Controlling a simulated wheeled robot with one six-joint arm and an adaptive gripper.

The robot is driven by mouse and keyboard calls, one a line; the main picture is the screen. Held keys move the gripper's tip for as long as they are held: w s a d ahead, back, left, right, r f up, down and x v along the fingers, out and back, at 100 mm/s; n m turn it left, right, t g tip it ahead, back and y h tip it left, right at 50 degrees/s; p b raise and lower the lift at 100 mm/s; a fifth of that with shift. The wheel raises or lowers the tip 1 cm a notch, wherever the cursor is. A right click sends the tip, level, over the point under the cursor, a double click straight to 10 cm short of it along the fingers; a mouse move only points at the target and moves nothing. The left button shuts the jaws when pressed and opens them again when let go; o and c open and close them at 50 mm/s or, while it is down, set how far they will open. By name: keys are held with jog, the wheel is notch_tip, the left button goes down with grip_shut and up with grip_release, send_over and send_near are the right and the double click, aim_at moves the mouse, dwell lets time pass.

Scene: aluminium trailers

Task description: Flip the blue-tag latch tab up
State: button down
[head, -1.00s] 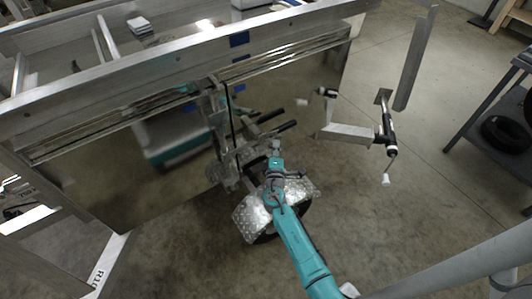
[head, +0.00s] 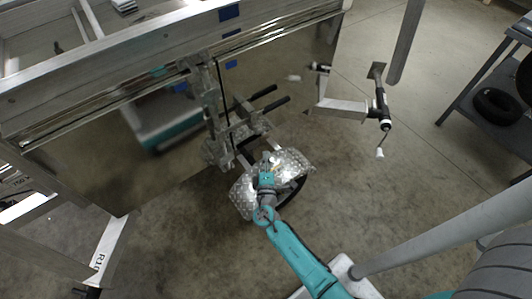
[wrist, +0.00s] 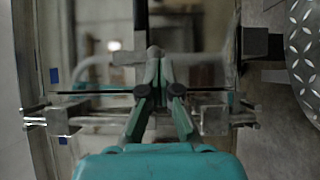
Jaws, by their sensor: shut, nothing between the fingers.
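Blue tags (head: 228,12) (head: 231,64) show on the trailer's side around the latch hardware (head: 207,85), an upright metal assembly with bars. Blue tags also show at the left of the wrist view (wrist: 54,76). I cannot make out which small part is the latch tab, or its pose. My gripper (head: 270,160) is over the diamond-plate fender, to the lower right of the hardware and apart from it. In the wrist view my gripper (wrist: 156,56) is shut and empty, its fingers pointing toward blurred metal bars (wrist: 100,93).
The diamond-plate fender (head: 290,165) and its wheel lie under my gripper. Two dark-ended bars (head: 268,98) stick out beside the hardware. A jack with a white-ended crank (head: 382,105) stands to the right. A grey shelf (head: 485,85) holds a tyre. Open floor lies between.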

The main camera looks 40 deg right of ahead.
jog(key=a+f+n, duration=0.1)
jog(key=a, duration=0.8)
jog(key=shift+t+h, duration=0.3)
jog(key=shift+t, duration=0.1)
jog(key=shift+w, duration=0.15)
send_near(253, 129)
jog(key=w+a, duration=0.1)
jog(key=w, duration=0.1)
jog(key=shift+w+d+r, duration=0.15)
jog(key=shift+w+d, duration=0.1)
jog(key=shift+d, duration=0.4)
jog(key=shift+w+d+r, duration=0.2)
jog(key=shift+d, duration=0.4)
jog(key=shift+w+d+r, duration=0.15)
jog(key=shift+w+d, duration=0.1)
jog(key=shift+d, duration=0.4)
jog(key=shift+f+n, duration=0.1)
jog(key=shift+n, duration=0.3)
